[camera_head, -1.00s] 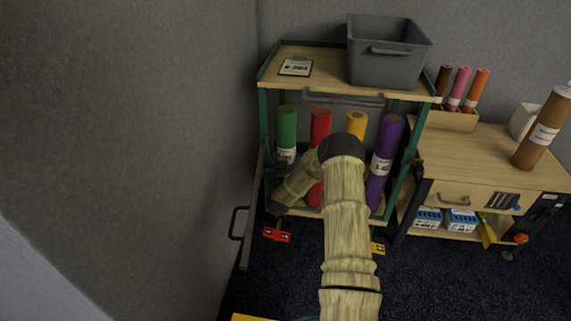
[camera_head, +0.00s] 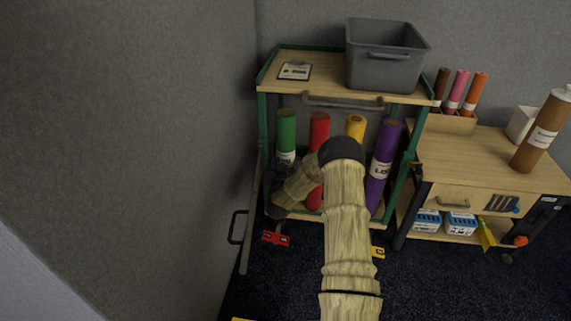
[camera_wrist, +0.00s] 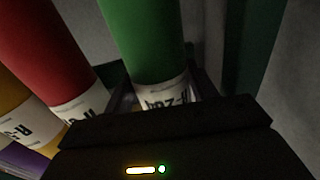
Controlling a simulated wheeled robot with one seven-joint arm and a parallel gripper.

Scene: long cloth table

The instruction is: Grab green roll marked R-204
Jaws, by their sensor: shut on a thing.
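The green roll (camera_head: 286,131) stands upright at the left end of the cart's lower shelf, with a white label on its middle. In the wrist view the green roll (camera_wrist: 145,40) rises between my gripper's fingers, and its label is partly readable, ending in "204". My gripper (camera_head: 279,181) is at the roll's lower part and shut on it. In the wrist view my gripper (camera_wrist: 152,97) covers the lower part of the label. The roll's base is hidden behind my gripper and arm.
A red roll (camera_head: 318,132), a yellow roll (camera_head: 355,126) and a purple roll (camera_head: 382,160) stand to the right on the same shelf. The cart's top shelf (camera_head: 325,75) is above, holding a grey bin (camera_head: 386,60). A wall (camera_head: 180,120) is close on the left.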

